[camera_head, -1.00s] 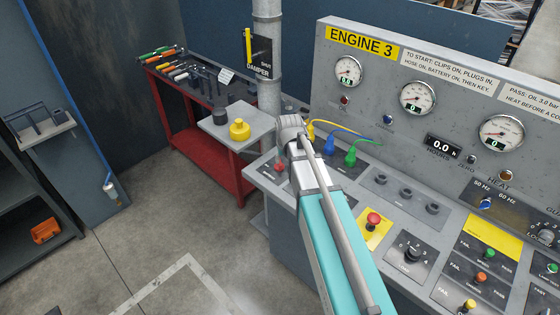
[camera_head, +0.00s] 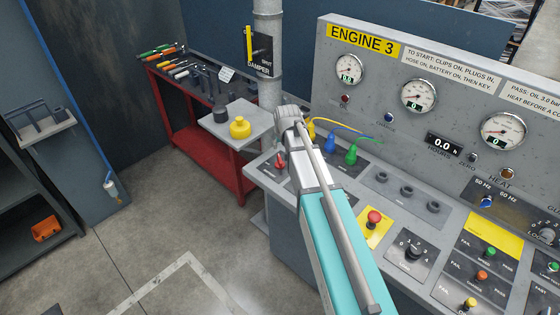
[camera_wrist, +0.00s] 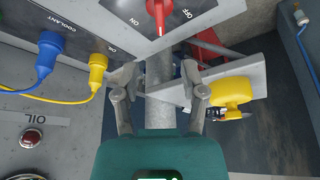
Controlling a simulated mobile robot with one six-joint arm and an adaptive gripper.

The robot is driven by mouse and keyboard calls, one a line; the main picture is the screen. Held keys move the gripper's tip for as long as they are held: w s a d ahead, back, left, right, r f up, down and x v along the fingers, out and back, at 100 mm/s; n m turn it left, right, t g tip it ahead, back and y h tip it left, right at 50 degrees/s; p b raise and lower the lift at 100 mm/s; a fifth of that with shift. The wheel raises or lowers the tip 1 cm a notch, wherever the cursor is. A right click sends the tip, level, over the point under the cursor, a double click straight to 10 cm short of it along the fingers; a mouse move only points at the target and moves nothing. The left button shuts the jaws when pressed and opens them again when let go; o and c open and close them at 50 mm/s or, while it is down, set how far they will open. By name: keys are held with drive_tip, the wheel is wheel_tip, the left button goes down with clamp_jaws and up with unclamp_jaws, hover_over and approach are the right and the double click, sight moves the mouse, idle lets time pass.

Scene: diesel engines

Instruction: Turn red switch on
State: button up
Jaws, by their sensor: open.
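The red switch (camera_head: 281,160) sits at the left end of the sloping console, beside my arm. In the wrist view its red handle (camera_wrist: 158,14) is at the top edge, between an ON label on its left and an OFF label on its right; its upper part is cut off. My gripper (camera_wrist: 158,72) is open and empty, with its two fingers apart below the switch in that view. I see no contact between the fingers and the switch. In the head view my fingers are hidden behind my arm.
Blue and yellow plugs with cables (camera_wrist: 97,72) are close to my left finger in the wrist view. A yellow container (camera_wrist: 232,92) on a grey shelf (camera_head: 222,133) is near my right finger. A red emergency button (camera_head: 374,217) is right of my arm. A grey pipe (camera_head: 269,60) rises behind.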

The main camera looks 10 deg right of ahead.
sight(280, 159)
drive_tip(key=shift+b+x, duration=5.75)
drive_tip(key=shift+x, duration=0.7)
clamp_jaws()
